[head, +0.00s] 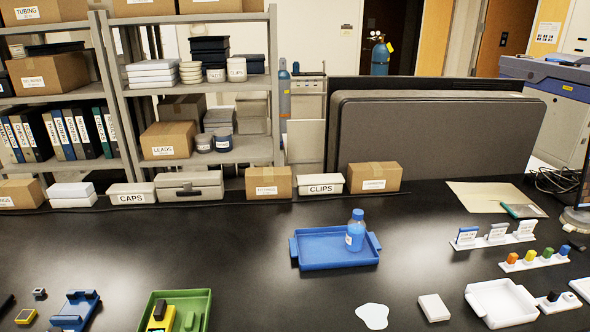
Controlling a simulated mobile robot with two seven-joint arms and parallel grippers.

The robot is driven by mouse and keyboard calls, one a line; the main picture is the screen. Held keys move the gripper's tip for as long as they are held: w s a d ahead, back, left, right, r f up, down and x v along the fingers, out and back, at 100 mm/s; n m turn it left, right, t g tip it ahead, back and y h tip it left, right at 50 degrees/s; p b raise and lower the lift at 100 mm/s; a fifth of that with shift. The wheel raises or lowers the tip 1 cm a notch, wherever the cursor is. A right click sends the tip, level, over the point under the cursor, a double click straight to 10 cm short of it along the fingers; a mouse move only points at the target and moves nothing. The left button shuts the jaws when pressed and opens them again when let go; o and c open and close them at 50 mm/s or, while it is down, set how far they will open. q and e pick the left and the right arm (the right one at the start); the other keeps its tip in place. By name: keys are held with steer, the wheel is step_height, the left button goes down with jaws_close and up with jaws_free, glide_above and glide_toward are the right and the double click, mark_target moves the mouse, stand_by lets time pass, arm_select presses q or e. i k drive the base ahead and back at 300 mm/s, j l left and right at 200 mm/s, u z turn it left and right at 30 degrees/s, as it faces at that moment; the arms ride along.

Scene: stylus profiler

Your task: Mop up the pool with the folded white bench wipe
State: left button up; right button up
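The pool (373,315) is a small white, irregular puddle on the black bench near the front edge of the head view. The folded white bench wipe (434,307) appears to be the small flat white square lying on the bench just right of the pool, apart from it. Neither of my grippers shows in this view.
A blue tray (313,256) with a blue-capped bottle (356,230) stands behind the pool. A white tray (503,301) is right of the wipe. A green tray (200,297) with yellow and green items is at front left. Bench between green tray and pool is clear.

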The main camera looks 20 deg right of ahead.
mark_target(433, 307)
steer(key=z, duration=1.75)
